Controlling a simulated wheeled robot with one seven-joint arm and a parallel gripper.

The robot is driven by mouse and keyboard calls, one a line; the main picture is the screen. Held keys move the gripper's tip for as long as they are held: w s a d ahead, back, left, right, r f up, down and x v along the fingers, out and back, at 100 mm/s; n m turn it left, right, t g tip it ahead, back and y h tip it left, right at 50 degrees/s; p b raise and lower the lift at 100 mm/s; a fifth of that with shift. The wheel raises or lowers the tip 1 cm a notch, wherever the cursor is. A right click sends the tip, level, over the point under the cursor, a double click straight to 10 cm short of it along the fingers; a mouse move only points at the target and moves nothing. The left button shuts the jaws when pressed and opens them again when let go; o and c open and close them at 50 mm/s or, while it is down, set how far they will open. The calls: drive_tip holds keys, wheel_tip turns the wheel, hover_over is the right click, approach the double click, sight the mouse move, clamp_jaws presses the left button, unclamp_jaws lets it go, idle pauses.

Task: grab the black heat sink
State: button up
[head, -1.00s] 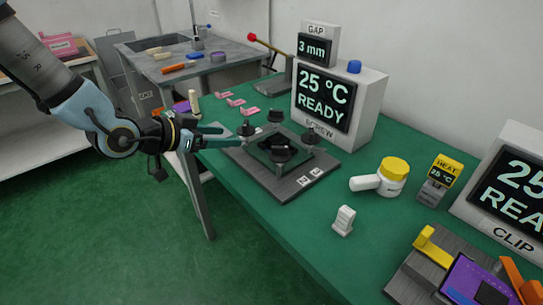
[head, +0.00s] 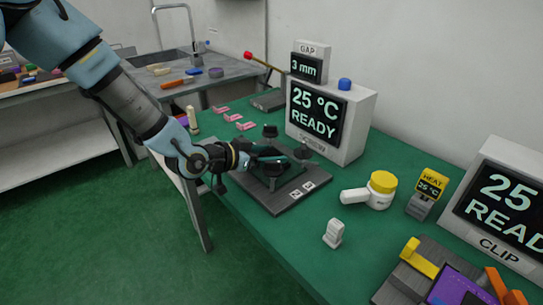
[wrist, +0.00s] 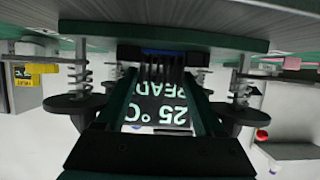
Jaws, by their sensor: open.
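The black finned heat sink (wrist: 165,68) shows at the upper middle of the wrist view, which is upside down here. A thin blue strip shows at its base. My gripper (wrist: 163,98) is open, with one dark green finger on each side of the heat sink's fins. I cannot tell whether the fingers touch it. In the head view, my gripper (head: 283,157) reaches low over the screw fixture (head: 285,203) and hides the heat sink. Black knobs on springs stand around it, such as the back knob (head: 270,131) and the left spring knob in the wrist view (wrist: 75,103).
The SCREW display box (head: 325,120) stands close behind the fixture. Pink pieces (head: 233,117) lie behind. Green tabletop (head: 270,235) is clear in front.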

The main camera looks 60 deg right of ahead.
drive_tip(key=shift+d+f, duration=0.1)
drive_tip(key=shift+d, duration=0.05)
clamp_jaws()
idle(0.5)
